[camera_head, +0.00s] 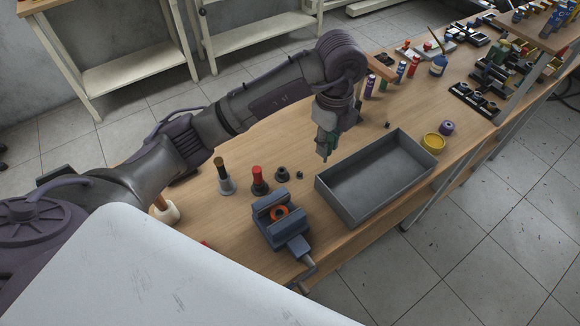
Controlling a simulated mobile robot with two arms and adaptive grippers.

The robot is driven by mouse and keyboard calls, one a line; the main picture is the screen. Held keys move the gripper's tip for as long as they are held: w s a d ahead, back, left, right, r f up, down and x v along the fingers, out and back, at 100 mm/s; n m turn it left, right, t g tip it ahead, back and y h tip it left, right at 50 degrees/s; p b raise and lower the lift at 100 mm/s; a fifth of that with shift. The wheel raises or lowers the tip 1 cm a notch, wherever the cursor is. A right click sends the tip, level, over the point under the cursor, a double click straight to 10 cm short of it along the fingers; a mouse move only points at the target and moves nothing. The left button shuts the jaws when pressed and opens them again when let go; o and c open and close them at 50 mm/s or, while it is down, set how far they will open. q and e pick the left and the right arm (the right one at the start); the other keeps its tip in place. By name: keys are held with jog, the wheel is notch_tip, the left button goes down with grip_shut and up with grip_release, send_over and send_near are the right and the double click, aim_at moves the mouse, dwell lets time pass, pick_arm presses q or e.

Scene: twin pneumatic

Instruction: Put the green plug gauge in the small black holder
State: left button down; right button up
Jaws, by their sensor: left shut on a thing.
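My left gripper (325,153) points down above the workbench, just left of the grey tray's far corner. It is shut on a green piece (333,138), which seems to be the green plug gauge; the fingers and wrist hide most of it. A small black holder (282,175) stands on the bench, left of and nearer than the gripper, with nothing seen in it. Beside it, a red-handled gauge (257,174) stands upright in a black holder (260,188). My right gripper is not in view.
A grey tray (348,212) stands to the right, looking empty. A blue-grey vise (270,225) with an orange ring is in front of the holders. A dark-handled gauge (221,166) stands in a grey holder. A tiny black part (299,174) lies near the small holder.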

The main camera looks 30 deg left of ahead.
pick_arm(q)
jog(key=a+f+p, duration=0.1)
jog(key=a+f, duration=0.2)
jog(key=s+a+f+p, duration=0.1)
jog(key=a+f, duration=0.2)
jog(key=a, duration=0.1)
jog(key=a+f+p, duration=0.2)
jog(key=a+f, duration=0.1)
jog(key=f, duration=0.1)
jog(key=shift+s+a, duration=0.25)
jog(key=shift+a, duration=0.1)
jog(key=shift+f, duration=0.25)
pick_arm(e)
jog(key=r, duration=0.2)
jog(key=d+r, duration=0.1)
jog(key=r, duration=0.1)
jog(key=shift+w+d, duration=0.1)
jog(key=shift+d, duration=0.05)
pick_arm(q)
jog(key=shift+f, duration=0.1)
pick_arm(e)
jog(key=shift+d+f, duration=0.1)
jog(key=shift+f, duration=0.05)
